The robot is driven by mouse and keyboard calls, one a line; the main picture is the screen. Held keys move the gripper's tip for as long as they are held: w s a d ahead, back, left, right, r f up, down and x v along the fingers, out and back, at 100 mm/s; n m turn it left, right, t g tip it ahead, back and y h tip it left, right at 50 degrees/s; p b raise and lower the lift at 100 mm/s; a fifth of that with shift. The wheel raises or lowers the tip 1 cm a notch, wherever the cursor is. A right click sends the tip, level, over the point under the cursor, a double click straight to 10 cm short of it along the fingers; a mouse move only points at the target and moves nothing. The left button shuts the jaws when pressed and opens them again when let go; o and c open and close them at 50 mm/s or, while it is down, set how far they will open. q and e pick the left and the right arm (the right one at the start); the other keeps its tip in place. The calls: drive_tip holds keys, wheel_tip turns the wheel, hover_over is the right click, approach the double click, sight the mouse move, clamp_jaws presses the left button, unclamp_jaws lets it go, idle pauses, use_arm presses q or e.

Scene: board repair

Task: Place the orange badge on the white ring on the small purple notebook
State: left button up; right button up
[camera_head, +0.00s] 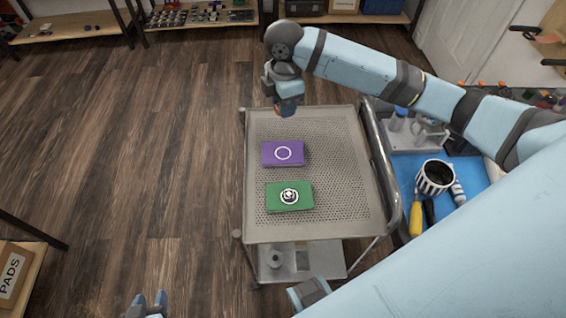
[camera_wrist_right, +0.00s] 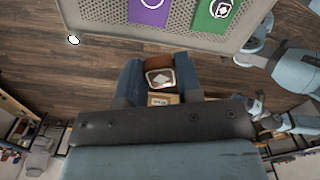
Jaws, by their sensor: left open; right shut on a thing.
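The small purple notebook (camera_head: 268,162) lies flat on the perforated cart top, with a white ring (camera_head: 276,153) on its cover. It also shows at the top edge of the right wrist view (camera_wrist_right: 150,18). My right gripper (camera_head: 288,108) is above the cart's far edge, beyond the notebook and apart from it. In the right wrist view its fingers (camera_wrist_right: 160,80) are shut on the orange badge (camera_wrist_right: 160,66), which looks brownish orange with a white diamond mark. My left gripper (camera_head: 150,304) is open and empty at the bottom left, partly cut off by the frame.
A green notebook (camera_head: 273,204) with a round black-and-white emblem (camera_head: 289,196) lies nearer on the cart top (camera_head: 340,190). A blue-topped bench at the right holds a striped mug (camera_head: 434,178) and a yellow-handled tool (camera_head: 415,218). The cart top around the notebooks is clear.

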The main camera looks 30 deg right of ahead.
drive_tip(key=n+b, duration=0.1)
drive_tip(key=w+n, duration=0.1)
drive_tip(key=n, duration=0.1)
drive_tip(key=shift+w+d+r+b, duration=0.15)
drive_tip(key=shift+d+b, duration=0.2)
drive_tip(key=shift+b, duration=0.05)
drive_tip(key=n, duration=0.2)
drive_tip(key=b, duration=0.3)
hover_over(284, 152)
wheel_tip(284, 152, down, 14)
drive_tip(key=shift+r, duration=0.1)
drive_tip(key=shift+f, duration=0.6)
wheel_tip(284, 152, down, 4)
drive_tip(key=shift+f, duration=0.15)
drive_tip(key=o, duration=0.9)
